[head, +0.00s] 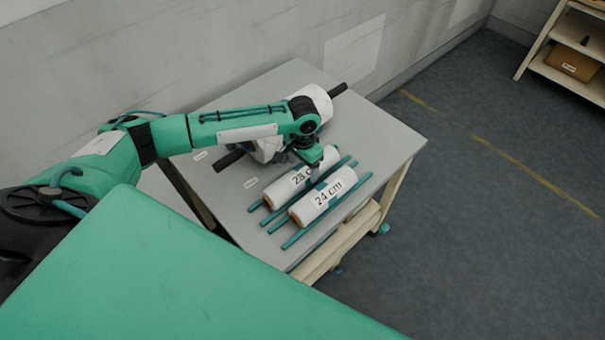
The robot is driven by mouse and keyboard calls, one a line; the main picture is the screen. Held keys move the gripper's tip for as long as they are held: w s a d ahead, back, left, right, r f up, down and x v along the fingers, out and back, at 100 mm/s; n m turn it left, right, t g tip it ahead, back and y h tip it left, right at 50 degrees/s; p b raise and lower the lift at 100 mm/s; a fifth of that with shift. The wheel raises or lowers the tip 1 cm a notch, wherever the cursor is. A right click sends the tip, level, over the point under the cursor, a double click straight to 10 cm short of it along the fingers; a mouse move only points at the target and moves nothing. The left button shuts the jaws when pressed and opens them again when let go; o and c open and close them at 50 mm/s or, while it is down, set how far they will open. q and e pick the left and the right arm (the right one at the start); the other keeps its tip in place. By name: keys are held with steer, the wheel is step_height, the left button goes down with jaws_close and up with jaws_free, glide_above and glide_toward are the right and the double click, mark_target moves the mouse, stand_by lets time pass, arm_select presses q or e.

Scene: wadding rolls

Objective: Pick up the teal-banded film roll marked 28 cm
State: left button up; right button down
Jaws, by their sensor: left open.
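The film roll marked 28 cm (281,192) lies on teal rails on the grey table; its label is partly covered by my gripper, so only "28 c" reads. A second white roll marked 24 cm (345,181) lies parallel to it, nearer the front. My left gripper (316,169) is open and points down over the far half of the 28 cm roll. Whether its fingers touch the roll cannot be told. The gripper hides part of that roll, including any band there. My right gripper is not in view.
The teal rails (299,236) lie beside and between the rolls on the grey table (385,140). A larger white roll on a black rod (338,90) lies behind my left arm, partly hidden. A wooden shelf with a brown box (572,64) stands far right.

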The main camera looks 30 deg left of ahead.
mark_target(302, 169)
arm_select(q)
step_height(302, 169, down, 4)
steer(key=shift+s+r+p, duration=0.15)
steer(key=shift+r+p, duration=0.1)
steer(key=shift+p, duration=0.05)
steer(key=shift+f, duration=0.15)
steer(key=c, duration=1)
steer(key=shift+c, duration=1.1)
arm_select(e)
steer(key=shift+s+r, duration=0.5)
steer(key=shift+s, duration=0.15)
